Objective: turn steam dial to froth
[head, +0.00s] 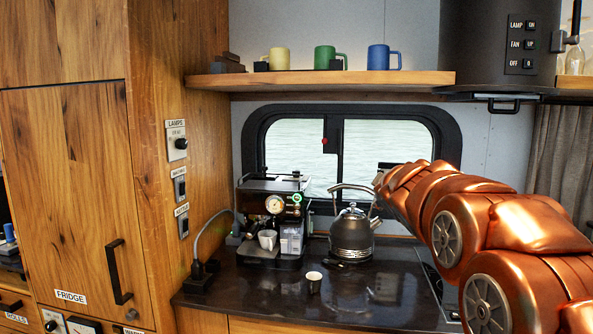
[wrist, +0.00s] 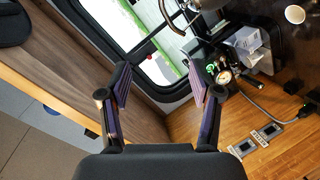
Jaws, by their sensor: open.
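The espresso machine (head: 272,220) stands on the dark counter under the window, with a round white gauge (head: 274,204) and a green-lit round part (head: 297,198) at its upper right. I cannot tell which part is the steam dial, and no froth mark is readable. In the wrist view the machine (wrist: 262,62) is tilted at upper right, with the gauge (wrist: 224,76) and green light (wrist: 210,67) near the right finger. My gripper (wrist: 160,68) is open and empty, apart from the machine. In the head view my copper arm reaches in from the right; its gripper is mostly hidden.
A kettle (head: 352,232) stands right of the machine, close to my arm. A small cup (head: 314,282) stands on the counter (head: 255,301) in front. A shelf (head: 330,80) with several mugs hangs above the window. The front counter is mostly clear.

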